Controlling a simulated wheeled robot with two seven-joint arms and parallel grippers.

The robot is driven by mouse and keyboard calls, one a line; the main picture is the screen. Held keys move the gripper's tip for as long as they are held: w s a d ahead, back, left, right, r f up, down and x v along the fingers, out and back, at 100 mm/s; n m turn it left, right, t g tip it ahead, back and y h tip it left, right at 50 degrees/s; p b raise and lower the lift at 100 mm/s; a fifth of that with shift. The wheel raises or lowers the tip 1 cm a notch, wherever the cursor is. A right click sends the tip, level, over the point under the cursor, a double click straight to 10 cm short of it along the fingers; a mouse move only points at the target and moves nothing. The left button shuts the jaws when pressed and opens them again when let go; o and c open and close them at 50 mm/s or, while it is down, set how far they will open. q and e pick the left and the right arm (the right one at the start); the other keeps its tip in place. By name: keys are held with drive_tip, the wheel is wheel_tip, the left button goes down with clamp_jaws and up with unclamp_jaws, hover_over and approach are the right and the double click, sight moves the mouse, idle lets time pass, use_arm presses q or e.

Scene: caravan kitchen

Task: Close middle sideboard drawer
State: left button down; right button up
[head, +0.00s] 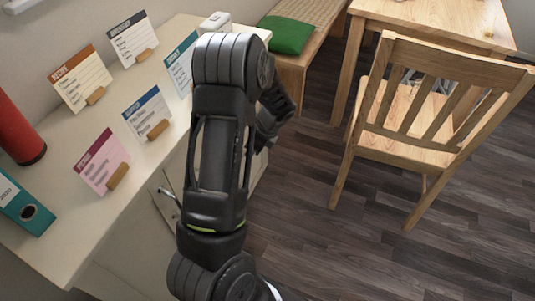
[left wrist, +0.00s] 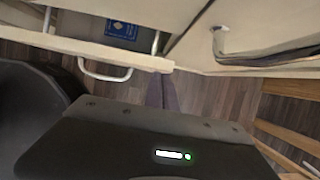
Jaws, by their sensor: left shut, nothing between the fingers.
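The pale sideboard (head: 75,225) runs along the left of the head view. In the left wrist view, a drawer (left wrist: 70,43) stands open, with a curved metal handle (left wrist: 105,76) on its front and a blue item (left wrist: 122,30) inside. I cannot tell which drawer of the sideboard this is. My left gripper (head: 272,112) is partly hidden behind my own arm in the head view, beside the sideboard's front. In the left wrist view its fingers (left wrist: 162,92) are together and empty, close to the right end of the drawer front. My right gripper is not in view.
Several cards on wooden stands, a red cylinder (head: 18,130) and a teal binder (head: 24,208) are on the sideboard top. A wooden chair (head: 425,130) and table (head: 435,12) stand right. A bench with a green cushion (head: 287,34) is behind. Floor between is clear.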

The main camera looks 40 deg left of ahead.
use_arm(q)
drive_tip(key=shift+s+a, duration=0.3)
drive_tip(key=shift+a, duration=0.6)
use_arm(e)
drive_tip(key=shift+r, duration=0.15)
use_arm(q)
drive_tip(key=w+d+r+p, duration=0.2)
drive_tip(key=d+r, duration=0.5)
drive_tip(key=r, duration=0.2)
drive_tip(key=shift+w+d+r, duration=0.15)
drive_tip(key=shift+w+d, duration=0.05)
drive_tip(key=shift+w, duration=0.05)
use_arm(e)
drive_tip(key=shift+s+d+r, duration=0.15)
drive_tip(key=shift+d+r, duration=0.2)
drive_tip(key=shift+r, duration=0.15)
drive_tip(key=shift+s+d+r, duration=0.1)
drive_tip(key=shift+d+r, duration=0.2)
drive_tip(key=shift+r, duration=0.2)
use_arm(q)
drive_tip(key=c, duration=2.1)
unclamp_jaws()
